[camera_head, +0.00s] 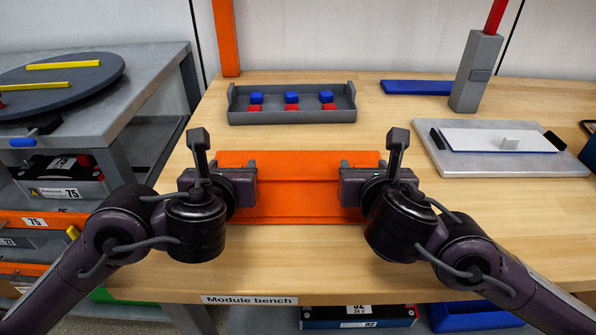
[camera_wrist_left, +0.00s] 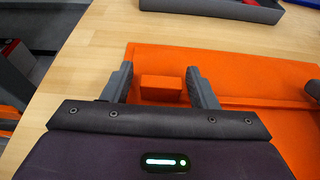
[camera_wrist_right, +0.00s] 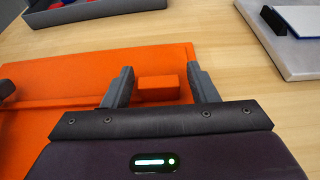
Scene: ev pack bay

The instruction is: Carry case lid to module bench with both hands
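The orange case lid (camera_head: 298,200) lies flat on the wooden module bench (camera_head: 240,272), near its labelled front edge. My left gripper (camera_head: 246,180) is at the lid's left end. In the left wrist view its two fingers stand apart on either side of a small orange block (camera_wrist_left: 161,89) on the lid, with gaps on both sides. My right gripper (camera_head: 352,180) is at the lid's right end. In the right wrist view its fingers likewise stand apart around another orange block (camera_wrist_right: 158,88), with gaps. My grippers hide parts of the lid's ends in the head view.
A grey tray (camera_head: 290,117) with red and blue blocks stands behind the lid. A grey plate with a white panel (camera_head: 486,140) lies to the right. A grey post (camera_head: 475,75) and a blue bar (camera_head: 417,87) are at the back. A grey table with a turntable (camera_head: 60,85) stands left.

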